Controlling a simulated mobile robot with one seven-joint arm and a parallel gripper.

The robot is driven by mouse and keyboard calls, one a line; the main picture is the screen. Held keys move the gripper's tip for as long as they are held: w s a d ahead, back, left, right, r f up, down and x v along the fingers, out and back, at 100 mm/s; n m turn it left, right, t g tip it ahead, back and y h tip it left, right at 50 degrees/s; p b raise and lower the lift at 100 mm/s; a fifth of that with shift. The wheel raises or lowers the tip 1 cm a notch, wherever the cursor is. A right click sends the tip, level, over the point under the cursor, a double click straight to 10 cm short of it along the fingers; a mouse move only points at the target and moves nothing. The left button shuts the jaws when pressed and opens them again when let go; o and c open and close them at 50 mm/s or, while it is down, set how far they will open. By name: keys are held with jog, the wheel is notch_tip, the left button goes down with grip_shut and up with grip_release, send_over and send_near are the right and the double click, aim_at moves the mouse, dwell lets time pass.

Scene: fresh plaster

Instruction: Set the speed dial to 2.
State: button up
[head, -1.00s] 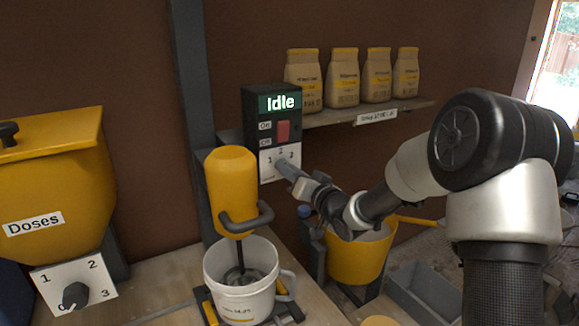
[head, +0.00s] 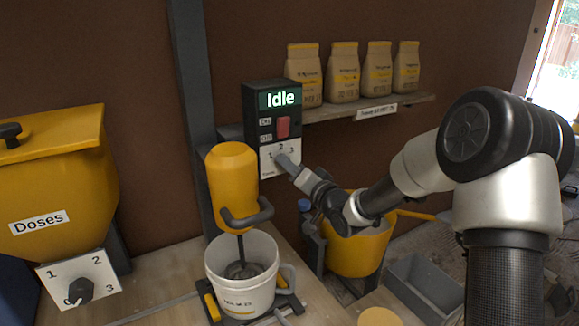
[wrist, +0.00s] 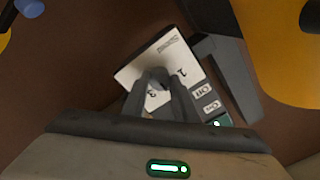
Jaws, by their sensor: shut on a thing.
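The speed dial's white plate (head: 267,163), marked 1, 2 and 3, sits at the bottom of the dark control box (head: 255,112) on the wall. My gripper (head: 286,162) is at this plate, shut on the dial knob. In the wrist view my gripper (wrist: 157,85) has its fingers around the grey knob (wrist: 155,74), in front of the white plate (wrist: 138,70). The box's screen (head: 280,99) reads "Idle", above a red switch (head: 283,127).
A yellow mixer (head: 232,185) stands over a white bucket (head: 245,300) left of my arm. A yellow hopper (head: 60,185) with a separate doses dial (head: 79,291) is at far left. A yellow bucket (head: 352,252) is below my arm. Several bags (head: 342,75) stand on the shelf.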

jog(key=o, duration=1.1)
jog(key=shift+s, duration=0.1)
jog(key=p+v, duration=0.1)
jog(key=v, duration=1.6)
jog(key=shift+s+d+p, duration=0.1)
jog(key=shift+p, duration=0.2)
